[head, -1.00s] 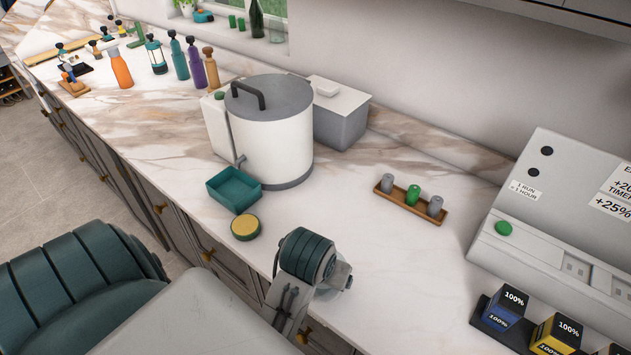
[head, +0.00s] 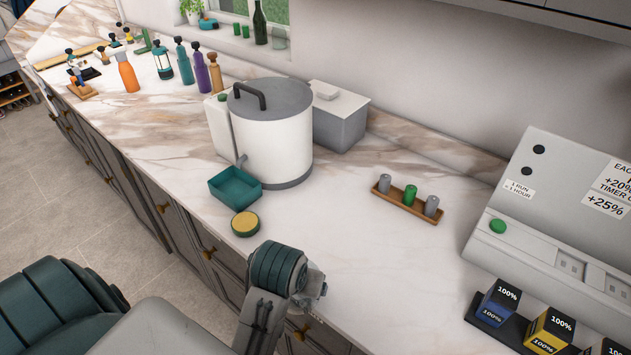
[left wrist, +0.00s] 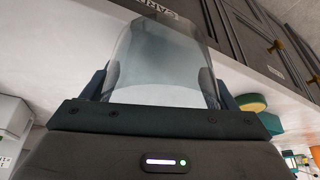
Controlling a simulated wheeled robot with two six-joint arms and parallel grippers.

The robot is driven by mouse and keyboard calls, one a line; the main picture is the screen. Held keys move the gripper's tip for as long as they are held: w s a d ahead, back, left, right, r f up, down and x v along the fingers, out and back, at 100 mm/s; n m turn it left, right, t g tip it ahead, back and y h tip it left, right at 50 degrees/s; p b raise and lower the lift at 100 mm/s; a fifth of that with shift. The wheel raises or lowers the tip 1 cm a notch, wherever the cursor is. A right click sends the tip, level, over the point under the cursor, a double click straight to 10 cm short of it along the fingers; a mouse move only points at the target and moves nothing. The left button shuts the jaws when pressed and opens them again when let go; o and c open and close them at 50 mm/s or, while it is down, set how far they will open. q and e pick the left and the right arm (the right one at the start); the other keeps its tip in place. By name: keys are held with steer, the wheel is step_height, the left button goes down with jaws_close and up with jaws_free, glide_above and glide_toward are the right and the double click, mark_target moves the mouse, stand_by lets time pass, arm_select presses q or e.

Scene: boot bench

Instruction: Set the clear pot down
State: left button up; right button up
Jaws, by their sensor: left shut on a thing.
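The clear pot (left wrist: 165,62) is a see-through, smoky vessel that fills the middle of the left wrist view. My left gripper (left wrist: 162,88) is shut on it, with one dark finger on each side. In the head view my left gripper (head: 312,286) is at the front edge of the counter, low in the picture. My wrist hides nearly all of the pot there. I cannot tell how far the pot is from the countertop. My right gripper is in neither view.
The marble counter (head: 345,245) is clear beyond my gripper. A round yellow-topped tin (head: 245,223) and a teal tray (head: 235,188) lie to the left. A wooden rack (head: 408,205) holds small cylinders. A grey machine (head: 545,235) and coloured boxes (head: 500,300) stand right.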

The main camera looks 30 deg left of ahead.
arm_select(q)
steer(key=shift+w+a+r+p, duration=0.15)
steer(key=shift+w+r+p, duration=0.1)
steer(key=shift+r+p, duration=0.5)
steer(key=shift+w+r, duration=0.25)
steer(key=shift+w, duration=0.25)
steer(key=p, duration=0.5)
glide_above(329, 238)
steer(key=s, duration=0.2)
steer(key=shift+w+d+f, duration=0.15)
steer(key=shift+d+f, duration=0.1)
steer(key=shift+f, duration=0.45)
step_height(329, 238, down, 3)
steer(key=shift+w+f+p, duration=0.1)
steer(key=shift+w+p, duration=0.05)
steer(key=shift+p, duration=0.95)
steer(key=shift+f, duration=0.3)
steer(key=shift+f, duration=0.15)
steer(key=o, duration=1.1)
